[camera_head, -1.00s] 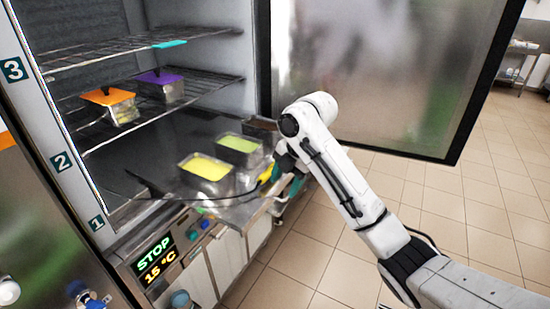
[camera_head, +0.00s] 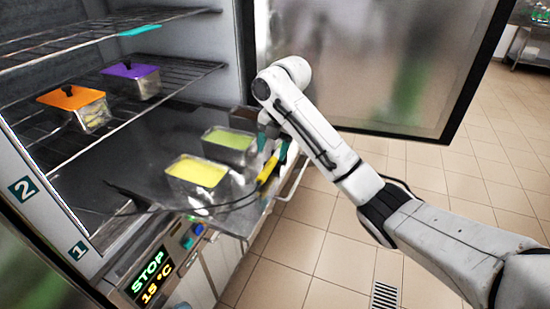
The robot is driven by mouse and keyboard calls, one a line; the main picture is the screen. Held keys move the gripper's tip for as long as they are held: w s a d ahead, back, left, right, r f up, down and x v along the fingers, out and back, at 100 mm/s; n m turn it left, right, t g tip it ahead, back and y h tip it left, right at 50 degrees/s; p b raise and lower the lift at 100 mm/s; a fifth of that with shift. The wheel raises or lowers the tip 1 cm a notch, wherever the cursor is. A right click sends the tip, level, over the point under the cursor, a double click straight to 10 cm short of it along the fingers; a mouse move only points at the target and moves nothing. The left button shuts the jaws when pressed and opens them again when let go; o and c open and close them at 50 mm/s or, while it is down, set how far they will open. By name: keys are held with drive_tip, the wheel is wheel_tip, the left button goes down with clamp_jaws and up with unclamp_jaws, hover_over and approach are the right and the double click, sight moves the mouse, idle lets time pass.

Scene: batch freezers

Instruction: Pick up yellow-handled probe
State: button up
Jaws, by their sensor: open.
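The yellow-handled probe (camera_head: 268,170) lies at the right edge of the steel work surface (camera_head: 140,185), its yellow handle slanting up to the right. Its dark cable loops left across the front of the surface. My gripper (camera_head: 273,148), with teal-tinted fingers, is open just above the upper end of the handle. My own arm partly hides it, so I cannot tell whether it touches the handle.
Orange-lidded (camera_head: 72,98) and purple-lidded (camera_head: 131,72) containers sit on a wire rack. The glass freezer door (camera_head: 370,65) stands open behind my arm.

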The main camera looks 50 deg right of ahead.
sight(269, 166)
drive_tip(key=shift+w+a+f+p, duration=0.15)
drive_tip(key=shift+f+p, duration=0.15)
drive_tip(key=shift+f, duration=0.7)
drive_tip(key=shift+w+f+p, duration=0.15)
drive_tip(key=shift+f+p, duration=0.1)
drive_tip(key=shift+f, duration=0.8)
drive_tip(key=shift+w+a+f+p, duration=0.15)
drive_tip(key=shift+f+p, duration=0.15)
drive_tip(key=shift+f, duration=0.7)
drive_tip(key=shift+d, duration=0.1)
clamp_jaws()
